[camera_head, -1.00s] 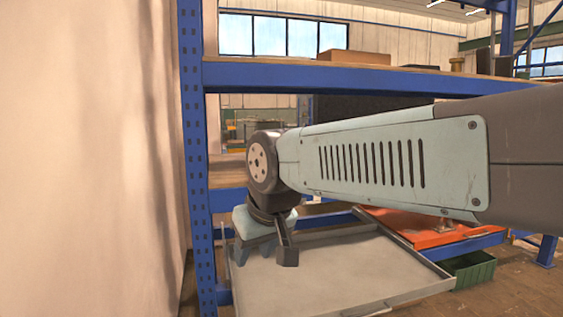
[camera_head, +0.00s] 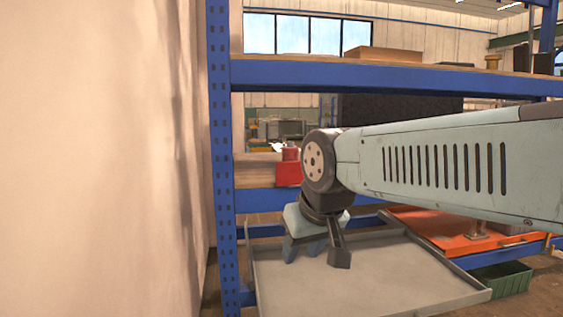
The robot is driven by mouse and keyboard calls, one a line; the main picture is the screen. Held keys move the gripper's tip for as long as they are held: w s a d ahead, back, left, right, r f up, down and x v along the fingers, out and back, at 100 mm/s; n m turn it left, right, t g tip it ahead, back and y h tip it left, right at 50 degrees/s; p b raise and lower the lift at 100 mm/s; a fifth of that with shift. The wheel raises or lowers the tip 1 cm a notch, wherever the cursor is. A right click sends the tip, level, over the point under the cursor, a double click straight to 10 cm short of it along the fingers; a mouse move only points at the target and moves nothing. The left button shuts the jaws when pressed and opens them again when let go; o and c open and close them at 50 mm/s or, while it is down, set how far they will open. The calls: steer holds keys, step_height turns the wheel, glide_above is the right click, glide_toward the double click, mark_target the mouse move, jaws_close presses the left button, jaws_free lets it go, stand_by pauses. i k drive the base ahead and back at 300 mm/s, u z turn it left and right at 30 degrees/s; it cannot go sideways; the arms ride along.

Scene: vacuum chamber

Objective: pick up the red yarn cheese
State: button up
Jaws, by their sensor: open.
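I cannot make out the red yarn cheese for certain. A red block-like thing (camera_head: 288,173) sits on the middle shelf, just left of my arm's wrist joint, with a smaller red piece (camera_head: 290,154) above it. Whether either is the cheese, I cannot tell. My gripper (camera_head: 316,254) points down over the grey tray (camera_head: 405,278) on the lower level, below and slightly right of the red things. It is open, and no object shows between its fingers. My arm hides part of the middle shelf.
A blue shelf post (camera_head: 222,170) and a pale wall (camera_head: 100,160) stand close on the left. A cardboard box (camera_head: 383,54) sits on the upper shelf. The tray looks empty.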

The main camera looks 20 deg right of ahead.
mark_target(290, 152)
steer(key=z, duration=0.15)
steer(key=i, duration=1.6)
steer(key=u, duration=0.2)
